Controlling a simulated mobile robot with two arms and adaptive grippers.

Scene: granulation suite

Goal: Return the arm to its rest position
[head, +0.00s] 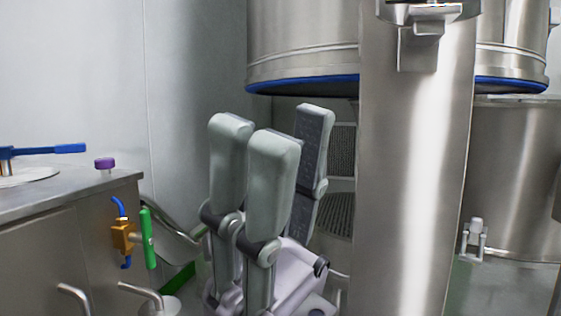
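My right gripper (273,140) shows in the middle of the head view, with its thick grey-green fingers pointing up. Two fingers stand at the left and one with a dark ribbed pad stands behind at the right. The fingers are spread and straight, and I see nothing held between them. The pale palm is below, partly hidden by the front finger. The rest of the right arm is cut off or hidden. My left gripper is not in view.
A steel column (412,190) stands close to the right of the gripper. A large steel vessel (303,45) with a blue rim hangs behind and above. A steel cabinet (60,240) with a green-handled valve (148,238) stands at the left. A purple-capped item (105,164) sits on it.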

